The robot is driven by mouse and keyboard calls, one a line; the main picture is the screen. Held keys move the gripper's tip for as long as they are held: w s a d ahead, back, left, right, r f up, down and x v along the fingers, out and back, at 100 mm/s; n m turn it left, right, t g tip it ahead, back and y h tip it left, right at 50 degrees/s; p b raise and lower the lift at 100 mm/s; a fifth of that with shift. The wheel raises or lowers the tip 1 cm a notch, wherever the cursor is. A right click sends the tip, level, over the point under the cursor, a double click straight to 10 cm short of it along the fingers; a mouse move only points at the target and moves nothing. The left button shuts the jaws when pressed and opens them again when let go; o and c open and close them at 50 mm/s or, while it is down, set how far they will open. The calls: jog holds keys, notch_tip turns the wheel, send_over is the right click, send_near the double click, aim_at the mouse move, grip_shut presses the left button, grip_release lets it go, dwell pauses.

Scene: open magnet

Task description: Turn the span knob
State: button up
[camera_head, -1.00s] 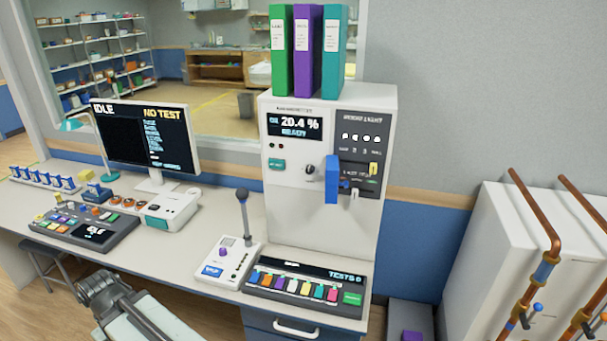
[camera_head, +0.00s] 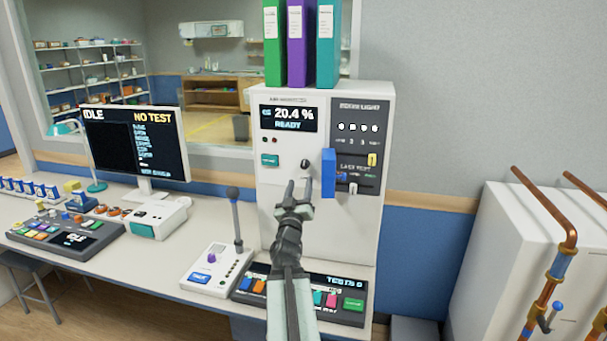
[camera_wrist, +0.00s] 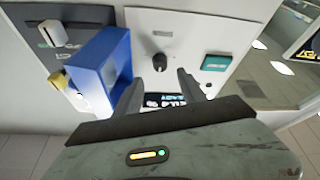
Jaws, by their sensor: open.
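A small black knob (camera_head: 305,163) sits on the white front of the analyser cabinet (camera_head: 285,215), below its 20.4 % READY screen (camera_head: 289,118). Its label is too small to read. In the wrist view the knob (camera_wrist: 159,62) shows just beyond and between my two fingers. My gripper (camera_head: 299,183) is open and empty, its fingertips just below the knob in the head view. My gripper (camera_wrist: 159,84) also shows open in the wrist view, with a gap between the fingertips and the knob. I see no contact.
A blue box-like part (camera_head: 328,174) juts out close to the right of the knob, beside my finger. A teal button (camera_head: 270,160) is to the left. Binders (camera_head: 298,45) stand on top. A joystick box (camera_head: 216,270) and a button panel (camera_head: 345,310) are below.

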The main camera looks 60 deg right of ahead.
aim_at(303, 168)
jog(key=p+x, duration=0.3)
jog(key=x, duration=0.5)
jog(key=shift+w+a, duration=0.1)
jog(key=shift+w, duration=0.05)
jog(key=shift+f, duration=0.1)
grip_shut()
jog(key=shift+d, duration=0.25)
jog(key=shift+a, duration=0.2)
jog(key=shift+a+f+m, duration=0.1)
jog(key=shift+m, duration=0.3)
